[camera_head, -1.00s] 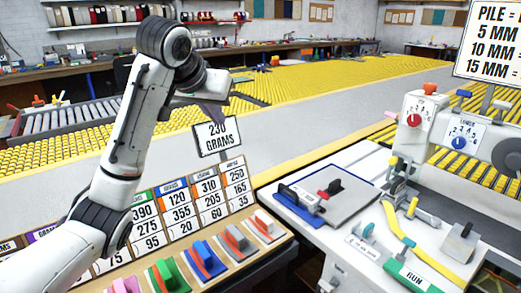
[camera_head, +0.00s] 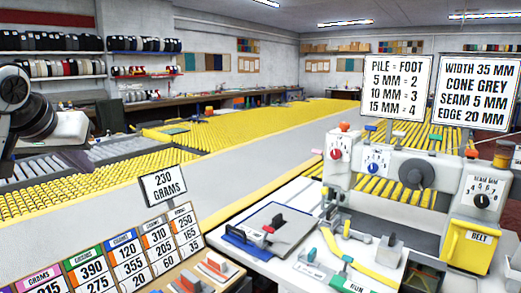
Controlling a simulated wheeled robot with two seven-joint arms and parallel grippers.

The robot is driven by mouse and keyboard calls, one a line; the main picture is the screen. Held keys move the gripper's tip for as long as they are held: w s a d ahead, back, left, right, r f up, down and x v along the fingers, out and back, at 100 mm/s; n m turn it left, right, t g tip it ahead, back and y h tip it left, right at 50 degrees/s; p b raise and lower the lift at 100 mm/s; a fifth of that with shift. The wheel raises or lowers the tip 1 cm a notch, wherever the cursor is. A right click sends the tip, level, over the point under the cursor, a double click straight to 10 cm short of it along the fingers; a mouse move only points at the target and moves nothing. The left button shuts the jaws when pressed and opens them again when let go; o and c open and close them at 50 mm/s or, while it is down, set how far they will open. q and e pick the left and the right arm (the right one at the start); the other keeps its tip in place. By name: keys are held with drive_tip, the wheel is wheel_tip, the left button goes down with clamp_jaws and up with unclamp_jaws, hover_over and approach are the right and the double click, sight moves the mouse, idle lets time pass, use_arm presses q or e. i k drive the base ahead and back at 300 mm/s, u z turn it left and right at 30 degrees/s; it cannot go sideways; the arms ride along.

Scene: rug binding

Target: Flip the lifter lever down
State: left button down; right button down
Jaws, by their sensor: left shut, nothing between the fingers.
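The white sewing machine (camera_head: 410,174) stands on the bench at right, with a red dial and a blue dial on its face. A small pink-tipped part (camera_head: 316,152) sticks out at the left of its head. A yellow-tipped lever (camera_head: 347,229) and a teal-tipped one (camera_head: 312,255) stand low in front of it. No label shows which is the lifter lever. My right gripper is out of view.
A grey plate with a black handle (camera_head: 278,222) and a blue-edged plate (camera_head: 238,236) lie left of the machine. A price-style number board (camera_head: 125,262) and a 230 GRAMS sign (camera_head: 162,184) stand in front. Instruction signs (camera_head: 397,87) rise above the machine.

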sight(316, 151)
drive_tip(key=u, duration=0.45)
drive_tip(key=k, duration=1)
drive_tip(key=u, duration=0.45)
drive_tip(key=i, duration=1.25)
drive_tip(key=z, duration=0.95)
drive_tip(key=i, duration=1.1)
drive_tip(key=z, duration=1.45)
drive_tip(key=i, duration=0.2)
drive_tip(key=z, duration=0.1)
